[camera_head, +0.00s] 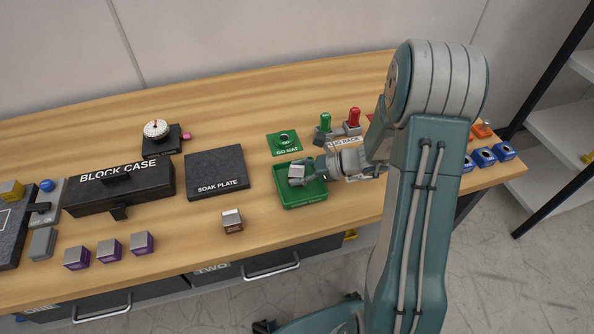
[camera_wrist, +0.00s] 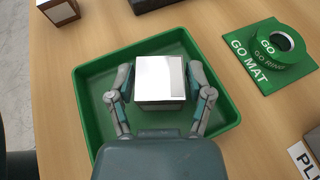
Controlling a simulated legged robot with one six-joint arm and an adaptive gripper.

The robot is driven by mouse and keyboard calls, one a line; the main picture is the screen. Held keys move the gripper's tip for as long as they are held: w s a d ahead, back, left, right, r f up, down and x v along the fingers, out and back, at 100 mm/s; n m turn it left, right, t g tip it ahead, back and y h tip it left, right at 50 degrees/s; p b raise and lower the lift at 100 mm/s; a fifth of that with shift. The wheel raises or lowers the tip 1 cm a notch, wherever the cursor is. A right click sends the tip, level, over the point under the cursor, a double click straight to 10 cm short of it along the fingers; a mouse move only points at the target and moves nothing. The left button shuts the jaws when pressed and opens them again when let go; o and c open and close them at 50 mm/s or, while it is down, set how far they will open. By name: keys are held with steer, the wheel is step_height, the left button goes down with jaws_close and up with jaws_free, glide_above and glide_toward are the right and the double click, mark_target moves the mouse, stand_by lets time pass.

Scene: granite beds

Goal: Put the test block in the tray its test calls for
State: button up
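A small block with a shiny silver top, the test block (camera_wrist: 160,78), is between the fingers of my gripper (camera_wrist: 161,76). In the head view the block (camera_head: 297,171) and my gripper (camera_head: 306,172) are over the green tray (camera_head: 293,200). In the wrist view the tray (camera_wrist: 88,118) surrounds the block and fingers. I cannot tell whether the block touches the tray floor.
A green go mat (camera_head: 275,140) with a ring gauge lies behind the tray. A soak plate (camera_head: 217,172), block case (camera_head: 120,190) and dial gauge (camera_head: 157,132) stand to the left. A loose block (camera_head: 232,221) and several purple-sided blocks (camera_head: 109,250) sit near the front edge.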

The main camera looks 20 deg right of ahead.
steer(key=shift+d, duration=0.1)
stand_by(0.3)
steer(key=v, duration=1.1)
steer(key=shift+r, duration=0.1)
steer(key=shift+s+d+r, duration=0.15)
steer(key=shift+d+r, duration=0.1)
steer(key=shift+d, duration=0.15)
steer(key=s+a+r+n+h, duration=0.5)
steer(key=s+r+n+h, duration=0.1)
steer(key=n, duration=0.5)
steer(key=s+a+r+n+h, duration=0.5)
steer(key=s+r+n+h, duration=0.1)
steer(key=s+r+n, duration=0.3)
steer(key=shift+s+r+n+t, duration=0.35)
steer(key=shift+s+n, duration=0.5)
steer(key=shift+n, duration=0.35)
steer(key=shift+a, duration=0.15)
